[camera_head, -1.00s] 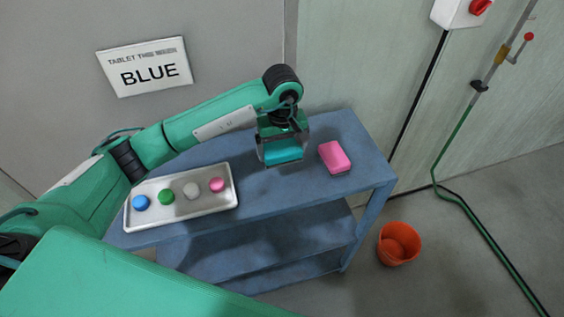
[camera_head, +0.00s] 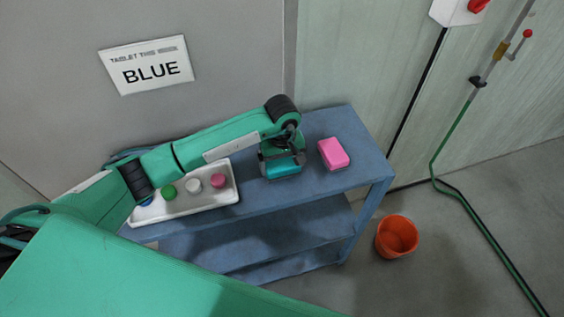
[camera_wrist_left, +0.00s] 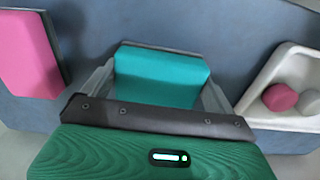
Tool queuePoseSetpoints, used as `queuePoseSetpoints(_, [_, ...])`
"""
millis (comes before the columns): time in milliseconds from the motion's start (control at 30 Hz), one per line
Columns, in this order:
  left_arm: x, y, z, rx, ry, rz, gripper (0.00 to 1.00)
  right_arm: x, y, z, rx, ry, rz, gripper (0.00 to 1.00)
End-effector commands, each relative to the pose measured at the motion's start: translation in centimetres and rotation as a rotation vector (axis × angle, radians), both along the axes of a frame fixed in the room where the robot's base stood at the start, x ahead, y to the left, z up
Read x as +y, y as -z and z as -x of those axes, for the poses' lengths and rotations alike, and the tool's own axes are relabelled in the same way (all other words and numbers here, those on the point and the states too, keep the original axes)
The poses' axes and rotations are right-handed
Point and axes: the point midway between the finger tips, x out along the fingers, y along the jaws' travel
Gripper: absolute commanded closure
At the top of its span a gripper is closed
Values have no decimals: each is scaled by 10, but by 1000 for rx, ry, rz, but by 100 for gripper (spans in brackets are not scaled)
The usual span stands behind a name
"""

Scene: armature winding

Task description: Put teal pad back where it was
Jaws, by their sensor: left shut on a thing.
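The teal pad (camera_head: 284,172) is between the fingers of my left gripper (camera_head: 282,168), over the blue table left of the pink pad. In the left wrist view the teal pad (camera_wrist_left: 162,76) sits between the two grey fingers of the left gripper (camera_wrist_left: 160,85), which is shut on it. The head view does not show clearly whether the pad's underside touches the table. The right gripper is not in view.
A pink pad (camera_head: 334,153) lies on the blue table (camera_head: 354,121). A white tray (camera_head: 209,213) with several coloured tablets stands to the left, its blue one partly hidden by my arm. An orange bucket (camera_head: 397,237) stands on the floor. A sign (camera_head: 146,66) reads BLUE.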

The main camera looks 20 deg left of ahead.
Motion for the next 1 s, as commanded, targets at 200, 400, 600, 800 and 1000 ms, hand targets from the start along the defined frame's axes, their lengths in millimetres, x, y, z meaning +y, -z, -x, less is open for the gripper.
queuePoseSetpoints(200, [0,1,0,0,0,0,0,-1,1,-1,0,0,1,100])
queuePoseSetpoints(400, [0,-3,0,1,0,1,0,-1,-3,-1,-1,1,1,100])
queuePoseSetpoints(600, [0,-26,-1,-6,3,1,0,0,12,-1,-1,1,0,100])
queuePoseSetpoints(800, [0,-67,-1,-6,2,1,0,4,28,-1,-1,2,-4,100])
queuePoseSetpoints(1000, [-1,-100,0,-4,1,1,0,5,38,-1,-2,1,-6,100])
